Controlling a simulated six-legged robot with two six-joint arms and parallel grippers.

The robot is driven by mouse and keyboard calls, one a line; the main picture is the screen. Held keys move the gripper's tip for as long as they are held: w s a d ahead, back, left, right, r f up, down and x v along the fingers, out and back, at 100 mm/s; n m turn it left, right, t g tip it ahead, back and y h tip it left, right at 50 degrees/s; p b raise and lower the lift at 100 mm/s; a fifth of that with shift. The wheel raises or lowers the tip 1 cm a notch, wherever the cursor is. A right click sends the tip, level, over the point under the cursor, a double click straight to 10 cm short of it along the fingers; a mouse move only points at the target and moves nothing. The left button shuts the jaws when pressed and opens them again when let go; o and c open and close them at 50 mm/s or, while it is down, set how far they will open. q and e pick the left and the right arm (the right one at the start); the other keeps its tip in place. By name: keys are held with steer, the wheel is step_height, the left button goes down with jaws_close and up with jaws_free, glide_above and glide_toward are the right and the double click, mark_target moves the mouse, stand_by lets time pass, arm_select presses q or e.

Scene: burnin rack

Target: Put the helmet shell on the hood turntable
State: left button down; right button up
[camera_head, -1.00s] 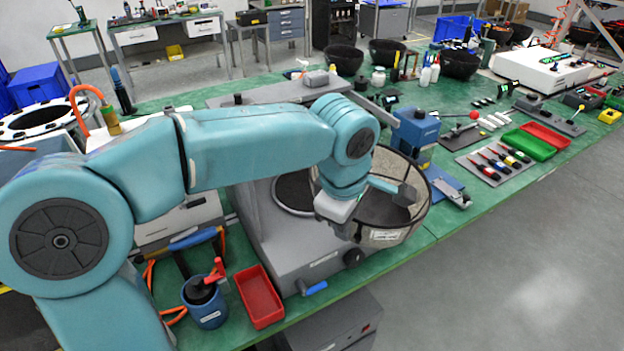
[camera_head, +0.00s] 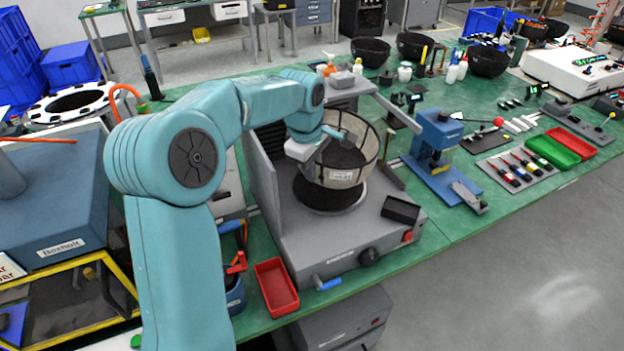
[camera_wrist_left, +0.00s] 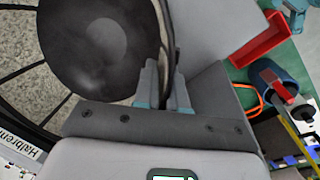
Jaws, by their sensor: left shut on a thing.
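The helmet shell (camera_head: 341,177) is a round bowl with a dark rim and pale mesh-like walls. In the head view it is over the dark round hood turntable (camera_head: 330,206) on the grey hood unit. I cannot tell whether its underside touches the turntable. My left gripper (camera_head: 318,147) is shut on the left side of the shell's rim. In the left wrist view the fingers (camera_wrist_left: 166,88) pinch the rim, with the shell's pale, dark-ribbed interior (camera_wrist_left: 30,75) and a dark round patch to the left. My right gripper is not in view.
The grey hood unit (camera_head: 345,248) has an upright panel left of the turntable and a small black tray (camera_head: 401,209) at its front right. A red bin (camera_head: 276,286) stands at front left, and a blue press (camera_head: 437,140) stands to the right. Several black bowls stand at the back.

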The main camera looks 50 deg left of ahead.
arm_select(q)
steer(key=f, duration=0.2)
steer(key=f+p, duration=0.1)
steer(key=f, duration=0.2)
steer(key=shift+w+a+f, duration=0.1)
steer(key=shift+a+f, duration=0.1)
steer(key=shift+f+b, duration=0.25)
steer(key=shift+b, duration=0.05)
steer(key=c, duration=1.2)
jaws_free()
steer(key=shift+r, duration=0.1)
